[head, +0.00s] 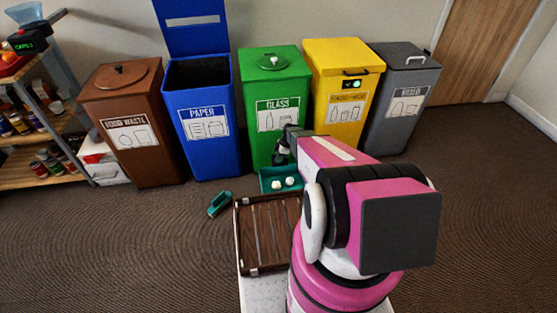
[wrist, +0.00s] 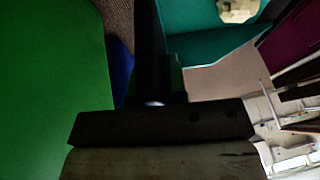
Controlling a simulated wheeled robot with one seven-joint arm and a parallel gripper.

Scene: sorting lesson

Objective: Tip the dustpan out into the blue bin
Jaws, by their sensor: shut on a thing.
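The teal dustpan (head: 266,181) is in front of the green bin in the head view, with two crumpled whitish balls (head: 283,183) lying in it. My gripper (head: 282,156) is shut on the dustpan; its handle is mostly hidden in the head view. In the wrist view the dustpan (wrist: 210,55) and part of one ball (wrist: 237,9) show past the dark gripper (wrist: 158,98). The blue bin (head: 204,135), labelled PAPER, stands left of the dustpan with its lid (head: 190,35) raised and its mouth open. The dustpan is apart from it.
The green glass bin (head: 277,90) is close behind my gripper, lid shut. Brown (head: 130,120), yellow (head: 342,85) and grey (head: 397,100) bins stand in the same row. A small teal object (head: 220,203) lies on the floor. A slatted wooden tray (head: 266,264) is beside my arm.

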